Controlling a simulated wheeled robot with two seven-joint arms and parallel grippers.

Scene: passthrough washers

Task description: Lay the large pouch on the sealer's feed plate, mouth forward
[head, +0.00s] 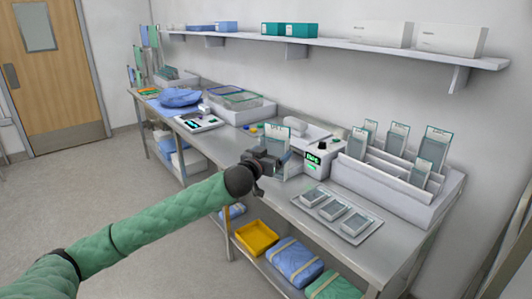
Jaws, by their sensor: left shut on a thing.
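My left gripper (266,163) is shut on a pouch (277,143), with a pale printed upper part and a grey lower part. It holds the pouch roughly upright over the middle of the steel bench, in front of the sealer. The sealer (316,159) is a white machine with a lit green display. The pouch and gripper cover part of the sealer's left side, and I cannot make out the feed plate clearly. Whether the pouch touches anything beneath is also unclear. My right gripper is not in view.
A white rack (385,180) with several upright pouches stands right of the sealer. A tray (335,213) with three flat pouches lies before it. A shelf (340,43) hangs above.

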